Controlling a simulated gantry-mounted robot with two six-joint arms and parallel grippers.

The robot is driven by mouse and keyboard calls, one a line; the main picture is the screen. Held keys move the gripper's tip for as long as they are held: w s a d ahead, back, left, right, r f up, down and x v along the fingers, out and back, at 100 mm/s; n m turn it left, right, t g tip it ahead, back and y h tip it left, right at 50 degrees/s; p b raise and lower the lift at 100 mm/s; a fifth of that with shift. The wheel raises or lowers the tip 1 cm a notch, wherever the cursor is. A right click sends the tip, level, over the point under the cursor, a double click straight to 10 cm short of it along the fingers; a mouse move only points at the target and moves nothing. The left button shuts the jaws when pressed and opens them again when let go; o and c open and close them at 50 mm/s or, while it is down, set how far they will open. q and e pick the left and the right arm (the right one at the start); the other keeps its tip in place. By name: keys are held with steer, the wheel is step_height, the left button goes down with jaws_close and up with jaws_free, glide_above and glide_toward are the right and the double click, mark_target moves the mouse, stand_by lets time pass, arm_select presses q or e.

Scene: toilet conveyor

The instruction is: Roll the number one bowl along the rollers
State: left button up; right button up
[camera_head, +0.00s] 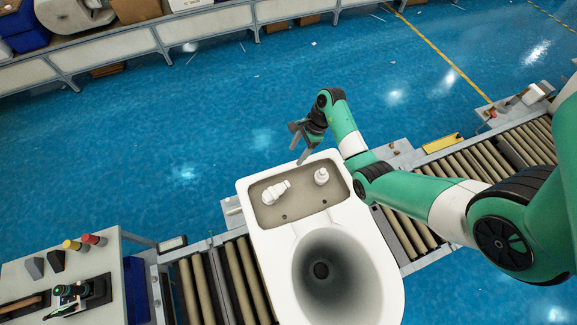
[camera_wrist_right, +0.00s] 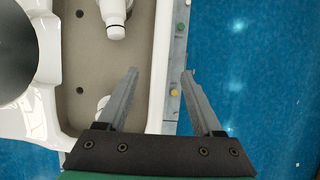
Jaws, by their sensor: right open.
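The white toilet bowl (camera_head: 353,275) sits on the roller conveyor (camera_head: 240,280), its tank end toward the far side and its dark bowl opening nearer me. I cannot see a number on it. Two white fittings (camera_head: 276,192) lie in the open tank. My right gripper (camera_head: 301,146) is open and empty at the far edge of the tank. In the right wrist view the right gripper (camera_wrist_right: 158,78) points along the tank's outer wall (camera_wrist_right: 157,60), with one finger over the tank side and the other outside it. I cannot tell whether either finger touches. My left gripper is not in view.
Rollers (camera_head: 500,155) continue to the right under my right arm and to the left of the bowl. A yellow block (camera_head: 442,143) sits on the conveyor's far edge. A workbench (camera_head: 70,270) with tools stands at the left. Blue floor lies beyond.

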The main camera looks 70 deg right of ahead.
mark_target(288, 165)
steer(key=b+x, duration=0.2)
steer(key=x, duration=0.6)
steer(key=shift+w+a+f, duration=0.15)
steer(key=shift+f, duration=0.1)
steer(key=shift+c, duration=0.3)
jaws_close()
steer(key=shift+r, duration=0.1)
stand_by(0.6)
